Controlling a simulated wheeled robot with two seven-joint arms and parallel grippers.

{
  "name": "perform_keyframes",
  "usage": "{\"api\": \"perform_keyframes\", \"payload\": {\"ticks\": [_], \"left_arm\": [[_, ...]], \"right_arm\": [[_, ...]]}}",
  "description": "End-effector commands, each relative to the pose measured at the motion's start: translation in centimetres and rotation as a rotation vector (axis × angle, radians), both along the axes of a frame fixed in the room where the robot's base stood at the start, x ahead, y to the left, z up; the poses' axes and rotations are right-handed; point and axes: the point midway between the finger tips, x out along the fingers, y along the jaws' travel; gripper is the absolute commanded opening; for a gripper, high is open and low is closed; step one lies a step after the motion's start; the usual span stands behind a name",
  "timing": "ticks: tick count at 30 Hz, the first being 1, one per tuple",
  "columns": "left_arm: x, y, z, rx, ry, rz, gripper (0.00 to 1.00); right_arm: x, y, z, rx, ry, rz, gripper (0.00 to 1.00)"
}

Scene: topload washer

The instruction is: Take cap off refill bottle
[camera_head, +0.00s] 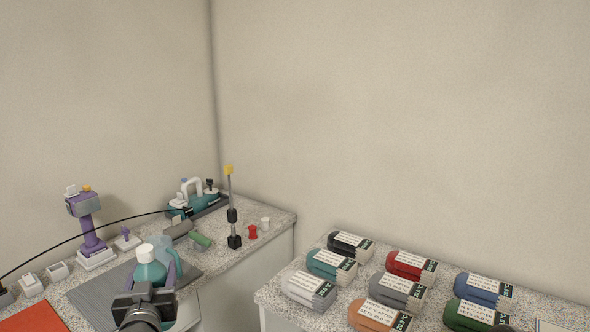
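A teal bottle (150,273) with a white cap (146,252) on top stands on a dark grey ribbed mat (98,297) on the left counter. My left gripper (145,295), dark grey, is at the bottom left, in front of the bottle and overlapping its lower part. My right gripper is not in view.
A purple stand device (90,225) and small white boxes (32,284) line the left wall. A post with a yellow top (229,190), a red spool (252,232) and a green-ended roll (200,240) are further back. Rolled cloths (396,288) fill the right counter, beyond a gap.

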Motion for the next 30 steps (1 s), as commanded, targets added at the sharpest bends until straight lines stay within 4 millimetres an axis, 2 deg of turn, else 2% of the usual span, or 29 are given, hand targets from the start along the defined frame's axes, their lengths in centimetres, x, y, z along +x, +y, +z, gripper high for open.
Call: {"api": "perform_keyframes", "payload": {"ticks": [3,6,9,12,18,30], "left_arm": [[0.6,-4.4,-4.7,0.004,0.014,-0.099,0.0],[0.6,-7.5,-8.5,0.002,0.012,-0.171,0.0],[0.3,-9.4,-11.6,0.0,0.009,-0.213,0.0],[0.1,-10.4,-13.6,-0.001,0.003,-0.233,0.0],[-0.1,-11.1,-15.1,-0.001,-0.003,-0.245,0.0],[-0.1,-11.1,-15.1,0.0,-0.004,-0.244,0.0]], "right_arm": [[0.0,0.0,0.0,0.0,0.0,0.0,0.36],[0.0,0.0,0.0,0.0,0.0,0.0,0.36],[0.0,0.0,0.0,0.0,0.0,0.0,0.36],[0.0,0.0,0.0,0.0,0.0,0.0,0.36],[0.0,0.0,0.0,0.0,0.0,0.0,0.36],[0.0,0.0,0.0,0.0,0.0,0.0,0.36]]}}
